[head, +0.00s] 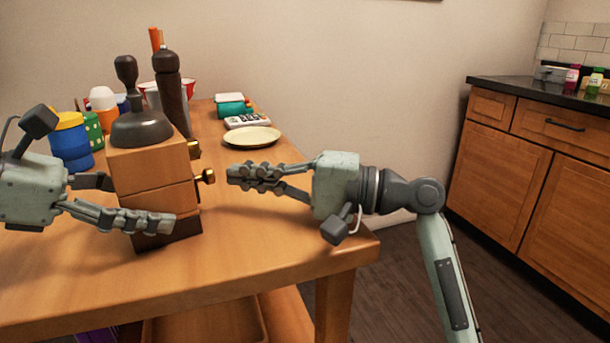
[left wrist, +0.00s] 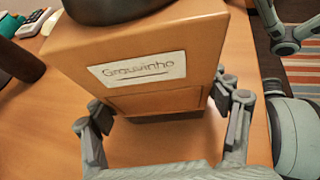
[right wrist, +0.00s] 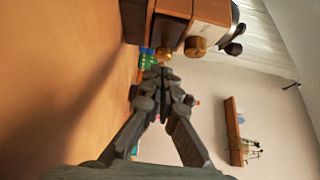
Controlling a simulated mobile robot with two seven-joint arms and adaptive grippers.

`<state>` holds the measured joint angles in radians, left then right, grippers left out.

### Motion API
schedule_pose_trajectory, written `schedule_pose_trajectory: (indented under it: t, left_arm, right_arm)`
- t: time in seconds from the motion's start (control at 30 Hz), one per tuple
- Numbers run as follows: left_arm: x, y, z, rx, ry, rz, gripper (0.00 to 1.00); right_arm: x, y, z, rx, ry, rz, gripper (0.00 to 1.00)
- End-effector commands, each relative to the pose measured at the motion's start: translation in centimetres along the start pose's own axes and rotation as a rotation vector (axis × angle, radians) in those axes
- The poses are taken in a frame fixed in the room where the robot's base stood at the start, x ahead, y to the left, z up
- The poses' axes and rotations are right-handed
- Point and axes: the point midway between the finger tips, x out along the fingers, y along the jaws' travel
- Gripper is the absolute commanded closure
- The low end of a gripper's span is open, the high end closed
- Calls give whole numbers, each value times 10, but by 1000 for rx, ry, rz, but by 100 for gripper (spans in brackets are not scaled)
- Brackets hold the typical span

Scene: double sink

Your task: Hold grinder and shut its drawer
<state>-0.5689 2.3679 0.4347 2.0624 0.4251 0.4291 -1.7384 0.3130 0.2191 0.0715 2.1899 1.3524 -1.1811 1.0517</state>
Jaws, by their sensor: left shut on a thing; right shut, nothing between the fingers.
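The wooden grinder (head: 150,175) stands upright near the table's left part, with a dark domed top and handle. Its label shows in the left wrist view (left wrist: 140,70). My left gripper (head: 138,205) is shut on the grinder's lower body, one finger on the near side, the other partly hidden behind it. The drawer's brass knob (head: 207,176) is on the grinder's right side; the drawer front appears to stick out slightly. My right gripper (head: 236,174) is shut and empty, just right of the knob and apart from it. The knob also shows in the right wrist view (right wrist: 196,47).
A tall dark mill (head: 170,90) stands right behind the grinder. A blue and yellow jar (head: 71,140) and other containers are behind to the left. A cream plate (head: 252,137) and a calculator-like device (head: 247,121) lie behind my right gripper. The table's front right is clear.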

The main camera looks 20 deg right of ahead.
Motion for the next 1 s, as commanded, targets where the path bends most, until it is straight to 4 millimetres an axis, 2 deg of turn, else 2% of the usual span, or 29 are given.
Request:
schedule_pose_trajectory:
  t: [0.1,0.3,0.5,0.7,0.93,0.97,1.0]
  left_arm:
    - [0,0,-2,-1,3,-1,57]
    - [0,0,-2,-1,3,-1,57]
    - [0,-1,-2,-1,3,-2,57]
    - [0,-1,-2,0,3,-2,57]
    - [0,-1,-2,0,3,-3,57]
    - [0,-1,-2,0,3,-3,24]
    - [0,-1,-2,-1,3,-3,19]
  right_arm:
    - [-20,1,-20,-1,11,4,100]
    - [-69,2,-17,0,11,5,100]
    - [-102,1,-18,1,12,2,100]
    - [-115,0,-17,0,10,1,100]
    - [-116,0,-17,0,10,0,100]
    - [-116,0,-17,0,10,0,100]
    - [-116,0,-17,0,10,0,100]
